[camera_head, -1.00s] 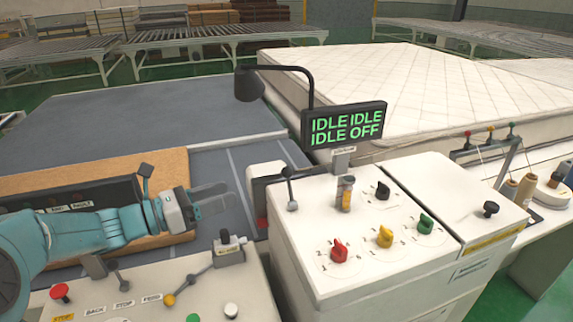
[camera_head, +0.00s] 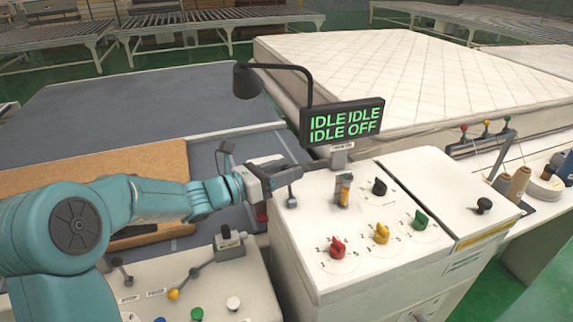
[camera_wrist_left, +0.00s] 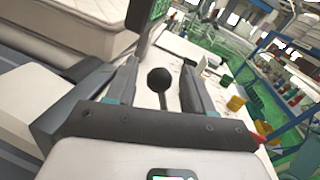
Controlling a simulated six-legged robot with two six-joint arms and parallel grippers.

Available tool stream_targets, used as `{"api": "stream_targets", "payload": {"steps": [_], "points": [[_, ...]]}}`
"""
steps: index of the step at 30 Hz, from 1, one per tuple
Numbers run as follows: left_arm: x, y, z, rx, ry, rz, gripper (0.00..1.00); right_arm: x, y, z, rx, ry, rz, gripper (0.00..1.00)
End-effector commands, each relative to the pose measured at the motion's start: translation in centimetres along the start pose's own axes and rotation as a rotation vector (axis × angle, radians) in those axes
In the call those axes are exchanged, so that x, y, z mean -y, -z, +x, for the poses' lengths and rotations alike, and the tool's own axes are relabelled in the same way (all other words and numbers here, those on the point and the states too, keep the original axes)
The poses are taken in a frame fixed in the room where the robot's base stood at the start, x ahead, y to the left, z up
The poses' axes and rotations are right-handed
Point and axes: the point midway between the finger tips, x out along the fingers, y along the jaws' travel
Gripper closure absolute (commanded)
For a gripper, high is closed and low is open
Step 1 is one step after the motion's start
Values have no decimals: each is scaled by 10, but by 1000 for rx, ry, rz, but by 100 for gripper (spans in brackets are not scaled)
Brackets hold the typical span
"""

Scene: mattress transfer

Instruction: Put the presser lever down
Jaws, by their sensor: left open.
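The presser lever (camera_head: 291,201) stands on the left edge of the white machine cabinet's top in the head view. Its upper part is mostly hidden behind my gripper there. In the left wrist view its black ball knob (camera_wrist_left: 160,79) and thin stem stand between the two fingers. My left gripper (camera_head: 287,172) is open around the lever's top, with a gap on each side of the knob in the wrist view. Whether a finger touches it I cannot tell. My right gripper is not in view.
The cabinet top carries a red knob (camera_head: 337,247), a yellow knob (camera_head: 381,233) and a green knob (camera_head: 420,220). A display (camera_head: 343,120) reading IDLE and OFF and a lamp (camera_head: 247,82) rise behind. A white quilted mattress (camera_head: 420,75) lies beyond.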

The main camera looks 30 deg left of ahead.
Motion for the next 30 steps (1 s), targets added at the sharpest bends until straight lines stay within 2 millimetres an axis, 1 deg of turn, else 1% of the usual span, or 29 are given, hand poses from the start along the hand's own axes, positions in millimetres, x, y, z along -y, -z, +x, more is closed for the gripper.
{"api": "stream_targets", "payload": {"steps": [1, 4, 11, 14, 15, 16, 23, 26, 30], "points": [[0, 0, 4, -1, 1, 0, 48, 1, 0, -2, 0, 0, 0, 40], [-1, 0, 8, 0, -1, 0, 48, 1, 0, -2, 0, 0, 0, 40], [-2, 0, 8, 0, -2, 0, 48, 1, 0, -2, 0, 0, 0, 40], [-2, 0, 8, 0, -1, 0, 77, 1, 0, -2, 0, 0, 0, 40], [-2, 0, 8, 0, -1, 0, 90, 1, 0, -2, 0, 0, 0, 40], [-2, 0, 8, 0, -2, 0, 100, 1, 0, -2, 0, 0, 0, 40], [-2, 0, 8, 2, -2, 5, 100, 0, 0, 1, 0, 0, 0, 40], [-1, 2, 7, 5, -1, 23, 100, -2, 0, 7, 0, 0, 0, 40], [3, 3, 6, 18, 2, 80, 100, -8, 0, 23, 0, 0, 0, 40]]}}
